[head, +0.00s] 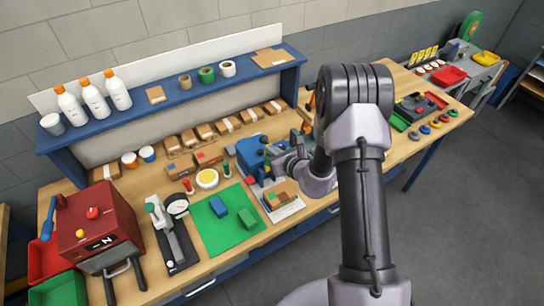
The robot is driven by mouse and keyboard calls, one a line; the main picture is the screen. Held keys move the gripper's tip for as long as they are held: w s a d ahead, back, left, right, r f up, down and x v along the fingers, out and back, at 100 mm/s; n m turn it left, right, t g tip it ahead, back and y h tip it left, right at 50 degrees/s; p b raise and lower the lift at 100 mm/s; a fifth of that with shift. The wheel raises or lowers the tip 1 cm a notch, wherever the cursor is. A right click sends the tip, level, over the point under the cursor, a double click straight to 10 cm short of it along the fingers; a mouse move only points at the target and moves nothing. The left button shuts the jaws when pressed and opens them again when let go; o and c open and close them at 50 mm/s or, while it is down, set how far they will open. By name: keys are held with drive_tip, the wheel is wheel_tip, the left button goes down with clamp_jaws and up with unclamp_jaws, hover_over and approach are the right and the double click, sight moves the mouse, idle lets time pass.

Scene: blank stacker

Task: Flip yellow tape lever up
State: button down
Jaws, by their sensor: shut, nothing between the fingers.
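A blue machine (250,152) stands on the wooden bench, left of my arm. My gripper (284,163) is at the right side of this machine, small and partly merged with it in the picture. It is shut and holds nothing that I can see. I cannot make out a lever with yellow tape; it may be hidden by my gripper and wrist or too small to tell. I cannot tell whether my gripper touches the machine.
A tray with brown blocks (281,200) lies just below my gripper. A green mat (212,236) with a blue and a green block is to the left, near a yellow disc (207,179). Cardboard boxes (205,131) line the back under a blue shelf (165,105). My arm covers the bench's right middle.

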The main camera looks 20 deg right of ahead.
sight(263, 139)
drive_tip(key=shift+w+a+r, duration=0.15)
drive_tip(key=shift+w, duration=0.45)
drive_tip(key=shift+w+a+r, duration=0.15)
drive_tip(key=shift+w+r, duration=0.05)
drive_tip(key=shift+w, duration=0.4)
drive_tip(key=shift+w+a+r, duration=0.15)
drive_tip(key=shift+w, duration=0.45)
drive_tip(key=shift+w+r+b, duration=0.2)
drive_tip(key=shift+r+b, duration=0.1)
drive_tip(key=shift+b, duration=0.05)
